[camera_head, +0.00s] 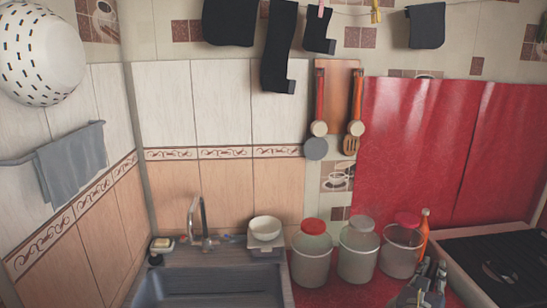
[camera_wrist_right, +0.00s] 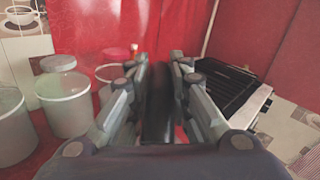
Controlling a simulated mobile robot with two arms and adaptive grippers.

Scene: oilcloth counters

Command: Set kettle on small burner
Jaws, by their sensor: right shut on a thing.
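My right gripper (camera_head: 428,284) is at the bottom right of the head view, in front of the jars and left of the stove (camera_head: 455,255). In the right wrist view my right gripper (camera_wrist_right: 158,85) is shut on a dark, upright bar, which looks like the handle of the kettle (camera_wrist_right: 157,110). The kettle's body is hidden, and I cannot tell whether it hangs clear. The stove with its black grate (camera_wrist_right: 225,88) lies to the right of the gripper. Which burner is the small one cannot be told. My left gripper is not in view.
Three lidded jars stand on the red counter: a left one (camera_head: 312,262), a middle one (camera_head: 358,258) and a right one (camera_head: 400,255). An orange bottle (camera_head: 424,226) is close behind the gripper. A sink (camera_head: 210,285) lies to the left. A red sheet covers the wall behind.

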